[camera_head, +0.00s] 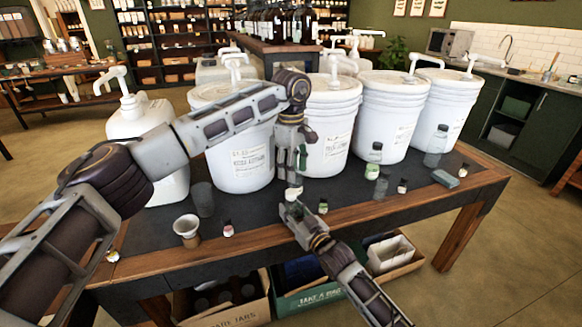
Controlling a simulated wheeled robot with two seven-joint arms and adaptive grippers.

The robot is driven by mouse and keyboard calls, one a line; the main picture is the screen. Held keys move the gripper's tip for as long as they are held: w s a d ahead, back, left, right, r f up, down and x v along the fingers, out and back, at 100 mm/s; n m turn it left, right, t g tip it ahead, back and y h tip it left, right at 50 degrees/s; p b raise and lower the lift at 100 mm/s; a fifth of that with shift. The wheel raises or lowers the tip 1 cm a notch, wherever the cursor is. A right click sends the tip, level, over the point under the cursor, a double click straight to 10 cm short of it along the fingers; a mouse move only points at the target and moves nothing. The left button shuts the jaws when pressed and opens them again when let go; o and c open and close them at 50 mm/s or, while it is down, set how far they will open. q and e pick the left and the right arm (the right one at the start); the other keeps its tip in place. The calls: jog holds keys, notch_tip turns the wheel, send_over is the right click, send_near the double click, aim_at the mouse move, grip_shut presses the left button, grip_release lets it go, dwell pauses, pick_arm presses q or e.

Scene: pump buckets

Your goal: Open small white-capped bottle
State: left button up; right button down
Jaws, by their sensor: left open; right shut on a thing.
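A small bottle with a white cap (293,191) is near the front middle of the table, mostly hidden between my two grippers. My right gripper (289,207) comes in from the lower right and is shut on this bottle from the front. My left gripper (293,172) points down just above the cap, with its fingers open. I cannot tell whether its fingertips touch the cap.
Large white pump buckets (240,150) line the back of the dark table (265,215). Small bottles (323,206) stand nearby, and another (228,229) stands left. A funnel-topped cup (187,226) and dark tumbler (203,200) are further left. A clear bottle (436,147) stands right.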

aim_at(291, 192)
pick_arm(q)
jog(key=m, duration=0.4)
jog(key=shift+a+m, duration=0.1)
jog(key=shift+m, duration=0.3)
jog(key=m, duration=0.3)
jog(key=shift+m, duration=0.4)
jog(key=m, duration=0.4)
jog(key=shift+a+m, duration=0.1)
jog(key=shift+m, duration=2.2)
jog(key=shift+f, duration=0.1)
jog(key=shift+f, duration=3.9)
